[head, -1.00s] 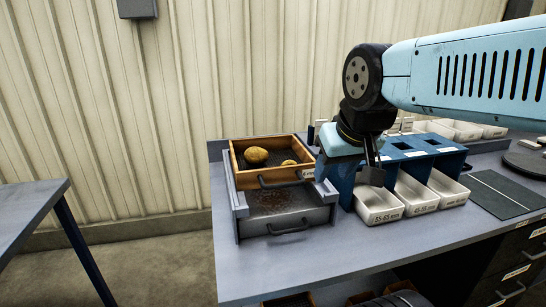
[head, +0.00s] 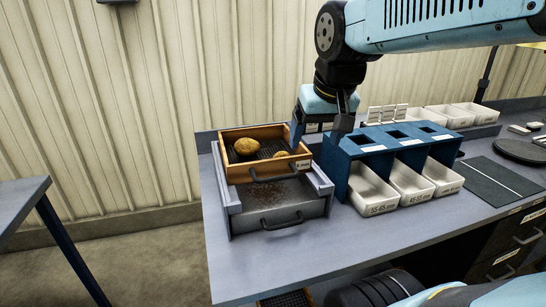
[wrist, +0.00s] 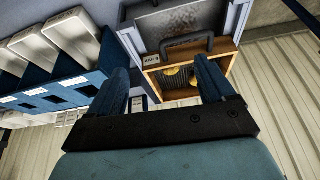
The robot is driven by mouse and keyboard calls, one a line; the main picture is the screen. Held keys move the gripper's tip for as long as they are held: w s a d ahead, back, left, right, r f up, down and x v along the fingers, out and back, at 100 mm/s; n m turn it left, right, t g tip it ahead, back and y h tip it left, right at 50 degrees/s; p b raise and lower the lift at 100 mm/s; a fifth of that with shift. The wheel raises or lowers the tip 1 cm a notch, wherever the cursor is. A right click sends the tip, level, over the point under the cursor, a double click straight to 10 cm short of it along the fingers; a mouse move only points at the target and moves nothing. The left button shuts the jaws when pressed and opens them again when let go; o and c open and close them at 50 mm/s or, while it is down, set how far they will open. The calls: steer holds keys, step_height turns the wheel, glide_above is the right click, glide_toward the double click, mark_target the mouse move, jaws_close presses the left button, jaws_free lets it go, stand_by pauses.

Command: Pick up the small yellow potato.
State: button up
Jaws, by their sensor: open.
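Two yellow-brown potatoes lie in a wooden tray (head: 227,167) with a dark mesh floor. The larger potato (head: 246,146) is at the tray's left back. The small yellow potato (head: 281,155) is at the right, partly hidden by the tray's front wall. In the wrist view potatoes (wrist: 172,76) show between the fingers, partly covered by the right finger. My gripper (head: 318,140) is open and empty. It hangs above the bench by the tray's right end, beside the blue stand, and it also shows in the wrist view (wrist: 160,85).
The wooden tray sits on a grey metal sieve box (head: 283,218) with a front handle. A blue stand (head: 375,147) with square holes and white bins (head: 372,190) is close to the right of the tray. A wall stands behind the bench.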

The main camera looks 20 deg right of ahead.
steer(key=w+f+m+g, duration=0.2)
steer(key=w+m+g, duration=0.25)
steer(key=w, duration=1.65)
steer(key=shift+n, duration=0.45)
step_height(320, 180, down, 13)
steer(key=shift+r, duration=0.1)
steer(key=c, duration=1.2)
steer(key=shift+r, duration=0.1)
